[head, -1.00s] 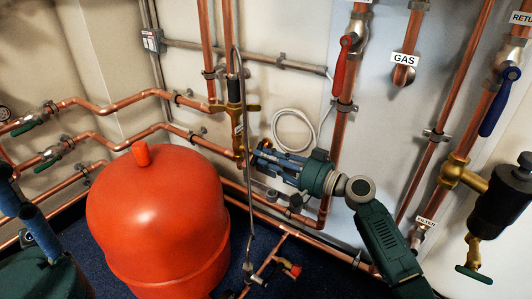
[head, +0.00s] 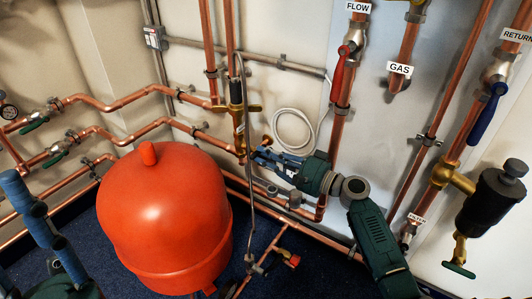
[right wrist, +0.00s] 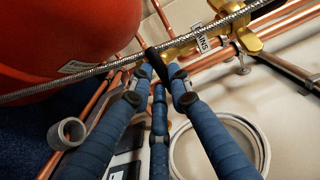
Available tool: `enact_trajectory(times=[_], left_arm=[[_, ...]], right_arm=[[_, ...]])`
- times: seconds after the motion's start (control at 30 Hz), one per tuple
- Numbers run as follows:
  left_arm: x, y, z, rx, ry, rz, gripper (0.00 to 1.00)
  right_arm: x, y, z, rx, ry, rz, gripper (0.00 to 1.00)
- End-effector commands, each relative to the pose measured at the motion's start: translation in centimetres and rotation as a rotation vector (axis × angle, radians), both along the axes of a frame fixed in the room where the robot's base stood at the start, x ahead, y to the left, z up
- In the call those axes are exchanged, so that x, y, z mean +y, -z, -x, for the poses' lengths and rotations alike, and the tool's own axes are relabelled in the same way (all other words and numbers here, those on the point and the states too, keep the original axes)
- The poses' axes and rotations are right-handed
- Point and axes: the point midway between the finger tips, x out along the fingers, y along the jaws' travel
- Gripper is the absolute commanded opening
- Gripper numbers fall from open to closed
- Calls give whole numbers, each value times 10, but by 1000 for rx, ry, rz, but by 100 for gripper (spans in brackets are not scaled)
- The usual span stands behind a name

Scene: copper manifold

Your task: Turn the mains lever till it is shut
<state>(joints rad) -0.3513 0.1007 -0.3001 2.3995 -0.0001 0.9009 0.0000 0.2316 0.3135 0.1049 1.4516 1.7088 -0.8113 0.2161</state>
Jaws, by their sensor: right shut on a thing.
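In the head view, the right gripper (head: 258,155) is just right of the brass fitting (head: 240,140) on the vertical pipe; the lever cannot be made out there. My left gripper (head: 42,230) is at the lower left, away from the valve, its fingertips unclear.
A large red vessel (head: 165,220) stands close left of the right gripper. A braided hose (head: 250,200) hangs beside the valve and crosses the right wrist view. Copper pipes (head: 290,208) run below the gripper. A coiled white cable (head: 293,130) hangs behind it.

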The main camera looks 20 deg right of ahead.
Motion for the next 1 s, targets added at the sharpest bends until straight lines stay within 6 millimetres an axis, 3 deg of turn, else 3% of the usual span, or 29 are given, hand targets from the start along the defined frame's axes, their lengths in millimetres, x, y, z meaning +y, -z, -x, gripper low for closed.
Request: enact_trajectory(times=[0.6, 0.63, 0.7, 1.0], left_arm=[[0, -3, 0, 1, 1, 0, 33], [0, -3, 0, 1, 1, 0, 33], [0, -3, 0, 1, 1, 0, 33], [1, -5, 0, -5, -2, 2, 33]], right_arm=[[-1, 0, 0, 29, 4, -40, 0], [-1, 0, 0, 29, 4, -40, 24], [-1, 0, 0, 28, 4, -39, 37], [-1, 0, 1, 26, 2, -35, 37]])
